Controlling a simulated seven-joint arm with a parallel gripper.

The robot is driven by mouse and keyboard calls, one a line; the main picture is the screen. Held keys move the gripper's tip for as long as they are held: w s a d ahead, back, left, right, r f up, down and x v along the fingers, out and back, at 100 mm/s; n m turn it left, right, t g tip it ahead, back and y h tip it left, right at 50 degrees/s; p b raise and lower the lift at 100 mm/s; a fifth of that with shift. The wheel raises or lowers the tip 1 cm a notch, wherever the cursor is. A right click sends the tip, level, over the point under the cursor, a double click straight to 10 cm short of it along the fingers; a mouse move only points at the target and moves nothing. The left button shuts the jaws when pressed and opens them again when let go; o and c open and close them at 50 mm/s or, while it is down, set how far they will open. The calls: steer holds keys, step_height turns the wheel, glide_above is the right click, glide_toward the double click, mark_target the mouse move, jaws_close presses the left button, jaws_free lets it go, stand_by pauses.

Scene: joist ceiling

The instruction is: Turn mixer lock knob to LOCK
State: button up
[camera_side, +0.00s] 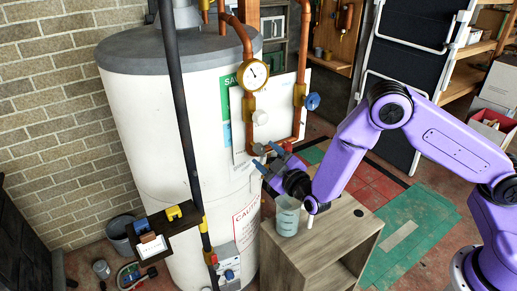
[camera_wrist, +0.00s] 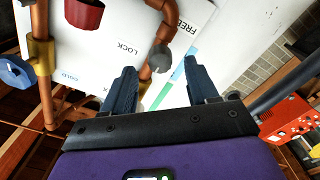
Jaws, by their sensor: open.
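The white panel (camera_wrist: 105,40) carries the words LOCK (camera_wrist: 127,47) and FREE (camera_wrist: 187,18) in the wrist view. A grey knob (camera_wrist: 160,58) shows between and just beyond my fingertips, beside a copper pipe; I take it for the mixer lock knob. Which mark it points to I cannot tell. In the side view a small grey piece (camera_side: 258,149), probably the same knob, sits low on the panel by my fingers. My gripper (camera_side: 272,158) is open, its fingers apart and empty; it also shows in the wrist view (camera_wrist: 161,78).
The white tank (camera_side: 165,120) stands behind. Copper pipes (camera_side: 299,70), a gauge (camera_side: 253,73) and a blue valve handle (camera_side: 312,101) crowd the panel. A cup (camera_side: 287,216) stands on the wooden cabinet (camera_side: 330,240) below my gripper. A dark pole (camera_side: 180,100) rises at left.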

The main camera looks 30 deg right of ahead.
mark_target(261, 151)
steer(key=shift+w, duration=2.45)
steer(key=c, duration=1)
steer(key=shift+c, duration=0.2)
